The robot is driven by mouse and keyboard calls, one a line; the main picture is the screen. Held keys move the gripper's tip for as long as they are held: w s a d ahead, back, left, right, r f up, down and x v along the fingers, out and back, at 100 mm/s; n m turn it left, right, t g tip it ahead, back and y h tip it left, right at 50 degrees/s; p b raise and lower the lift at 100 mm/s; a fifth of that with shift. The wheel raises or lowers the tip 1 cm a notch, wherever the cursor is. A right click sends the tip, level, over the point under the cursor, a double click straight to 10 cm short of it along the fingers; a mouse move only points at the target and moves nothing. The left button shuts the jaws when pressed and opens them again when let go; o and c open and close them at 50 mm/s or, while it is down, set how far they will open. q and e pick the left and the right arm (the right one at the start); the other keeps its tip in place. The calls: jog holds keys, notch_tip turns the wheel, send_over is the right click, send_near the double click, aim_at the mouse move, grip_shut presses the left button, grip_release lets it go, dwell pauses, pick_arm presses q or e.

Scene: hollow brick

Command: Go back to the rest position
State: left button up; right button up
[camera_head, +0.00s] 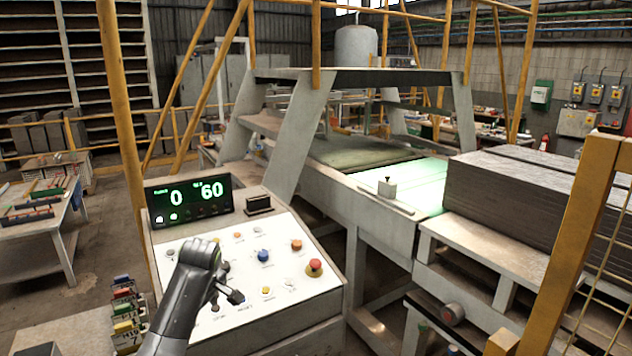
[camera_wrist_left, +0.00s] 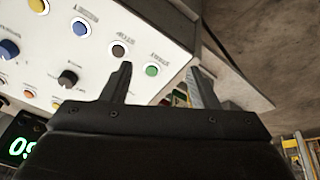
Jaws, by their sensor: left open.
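My left arm comes in from the bottom left of the head view. Its gripper (camera_head: 229,297) is over the lower left of the white control panel (camera_head: 280,272). In the left wrist view the gripper (camera_wrist_left: 160,75) is open, with nothing between its two fingers. Beyond the fingertips the panel shows a green button (camera_wrist_left: 152,70) and a dark button (camera_wrist_left: 118,51). I cannot tell whether the fingers touch the panel. My arm hides part of the panel's left side. My right gripper is in neither view.
A red mushroom button (camera_head: 314,266) and a blue knob (camera_head: 263,256) stand up from the panel. A display (camera_head: 189,201) reading 0 and 60 stands behind it. A yellow post (camera_head: 127,130) rises at left, and yellow fencing (camera_head: 577,240) stands at right.

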pick_arm(q)
jog(key=s+a+f+m, duration=0.2)
jog(key=s+f+m, duration=0.1)
jog(key=s+f, duration=0.6)
jog(key=s+a+f+m, duration=0.25)
jog(key=s+f, duration=0.45)
jog(key=s, duration=0.5)
jog(key=s+r+m, duration=0.2)
jog(key=s+m, duration=0.4)
jog(key=s, duration=1.8)
notch_tip(320, 180, down, 34)
jog(key=a+g+h+b, duration=0.1)
jog(key=a+b, duration=0.1)
jog(key=b, duration=0.6)
jog(key=s+d+f+b, duration=0.1)
jog(key=s+f+b, duration=0.2)
jog(key=s+f, duration=0.4)
jog(key=s+d+f+g+b, duration=0.1)
jog(key=s+f+b, duration=0.2)
jog(key=s+f, duration=0.5)
notch_tip(320, 180, down, 6)
jog(key=shift+s+r+h, duration=0.1)
jog(key=shift+s+h, duration=0.05)
jog(key=shift+h, duration=0.15)
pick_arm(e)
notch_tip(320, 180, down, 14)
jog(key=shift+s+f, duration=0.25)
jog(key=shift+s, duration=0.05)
